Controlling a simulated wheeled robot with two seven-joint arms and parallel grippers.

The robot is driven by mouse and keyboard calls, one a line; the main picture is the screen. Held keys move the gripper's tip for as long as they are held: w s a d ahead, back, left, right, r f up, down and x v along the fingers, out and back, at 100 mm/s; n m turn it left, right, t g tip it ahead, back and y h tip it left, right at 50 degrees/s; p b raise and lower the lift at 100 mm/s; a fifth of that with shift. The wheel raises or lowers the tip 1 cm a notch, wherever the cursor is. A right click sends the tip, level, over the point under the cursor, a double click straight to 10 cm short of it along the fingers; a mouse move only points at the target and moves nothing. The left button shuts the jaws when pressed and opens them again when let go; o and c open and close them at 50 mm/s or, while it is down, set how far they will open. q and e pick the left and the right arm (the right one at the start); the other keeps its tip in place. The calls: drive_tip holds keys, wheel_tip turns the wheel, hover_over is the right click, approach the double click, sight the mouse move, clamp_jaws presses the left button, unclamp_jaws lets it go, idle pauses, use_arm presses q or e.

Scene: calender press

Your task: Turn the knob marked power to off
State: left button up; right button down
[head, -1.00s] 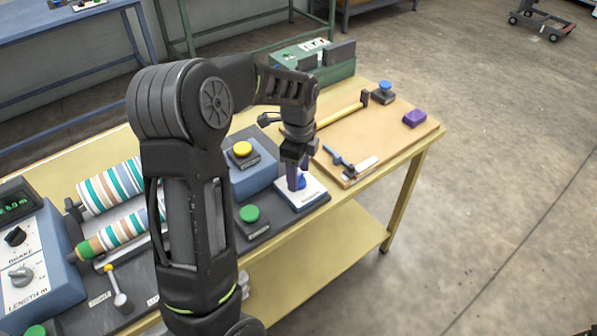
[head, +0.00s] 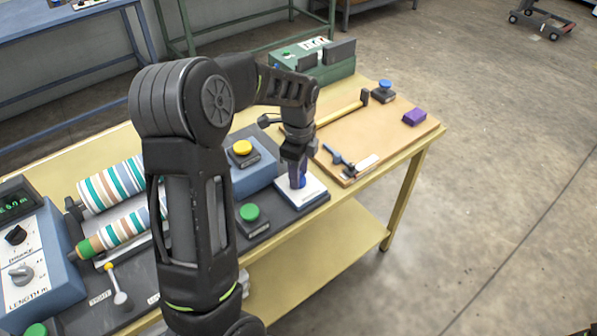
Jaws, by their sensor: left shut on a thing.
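A small blue knob (head: 303,182) stands on a white-topped box (head: 315,192) at the right end of the dark machine base. Lettering on the box is too small to read. My left gripper (head: 297,179) points down over the box and is shut on the blue knob. Its fingers hide most of the knob, so I cannot tell which way the knob points. My right gripper is not in view.
A green button (head: 249,212) and a yellow button (head: 242,148) stand left of the box. Striped rollers (head: 112,186) and a blue control box (head: 45,265) are farther left. A tan board (head: 385,135) with a yellow-handled tool (head: 340,112) lies to the right.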

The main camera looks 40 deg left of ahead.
use_arm(q)
clamp_jaws()
drive_tip(key=shift+n, duration=0.5)
drive_tip(key=n+b, duration=0.1)
drive_tip(key=n, duration=1)
drive_tip(key=shift+b, duration=0.3)
drive_tip(key=o, duration=1.2)
unclamp_jaws()
